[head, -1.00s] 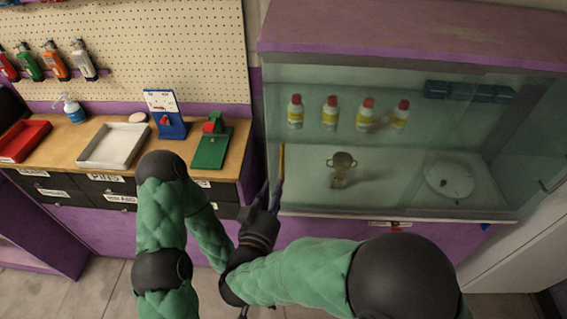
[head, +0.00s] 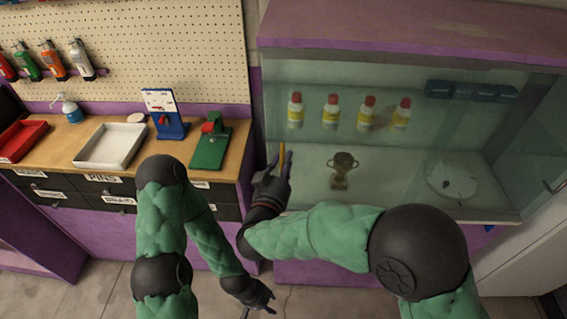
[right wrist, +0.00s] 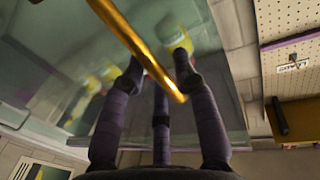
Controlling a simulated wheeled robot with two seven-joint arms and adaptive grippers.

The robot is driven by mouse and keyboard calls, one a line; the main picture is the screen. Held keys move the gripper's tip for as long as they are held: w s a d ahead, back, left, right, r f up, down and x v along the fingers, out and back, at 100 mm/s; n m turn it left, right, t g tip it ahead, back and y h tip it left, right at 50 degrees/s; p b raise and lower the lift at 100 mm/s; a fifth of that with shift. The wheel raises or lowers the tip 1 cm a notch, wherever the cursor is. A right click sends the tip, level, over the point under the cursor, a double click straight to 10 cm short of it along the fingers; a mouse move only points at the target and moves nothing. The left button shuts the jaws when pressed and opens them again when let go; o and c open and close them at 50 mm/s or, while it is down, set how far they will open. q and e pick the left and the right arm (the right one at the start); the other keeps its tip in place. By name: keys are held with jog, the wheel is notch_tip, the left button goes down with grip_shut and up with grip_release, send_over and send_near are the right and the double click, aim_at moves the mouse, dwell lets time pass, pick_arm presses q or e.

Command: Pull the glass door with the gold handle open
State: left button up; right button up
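The gold handle (head: 282,152) is a thin upright bar near the left edge of the cabinet's glass front (head: 380,150). I cannot tell whether the glass door stands ajar. My right gripper (head: 279,165) is at the handle, its fingers partly overlapping it. In the right wrist view the handle (right wrist: 138,45) crosses slantwise in front of the spread dark fingers (right wrist: 157,72); the gripper is open and I cannot tell whether it touches the bar. My left gripper (head: 264,303) hangs low in front of the cabinet base, small and partly seen; its opening is unclear.
Behind the glass stand several red-capped bottles (head: 331,112), a trophy cup (head: 342,170), a round white plate (head: 452,180) and blue boxes (head: 470,91). A workbench (head: 65,152) with trays adjoins on the left. Floor shows free in front.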

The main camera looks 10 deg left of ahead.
aim_at(413, 160)
grip_shut()
jog(key=d, duration=0.6)
jog(key=w+d, duration=0.1)
jog(key=d, duration=1.1)
jog(key=shift+w+f, duration=0.1)
jog(key=shift+w, duration=0.05)
jog(key=d+b, duration=0.1)
jog(key=d, duration=0.4)
jog(key=d+b, duration=0.2)
jog(key=d, duration=0.3)
jog(key=w+d+b, duration=0.1)
jog(key=d, duration=0.4)
jog(key=shift+b, duration=0.4)
jog(key=shift+w+d, duration=0.15)
jog(key=shift+d, duration=0.45)
jog(key=shift+o, duration=0.3)
grip_release()
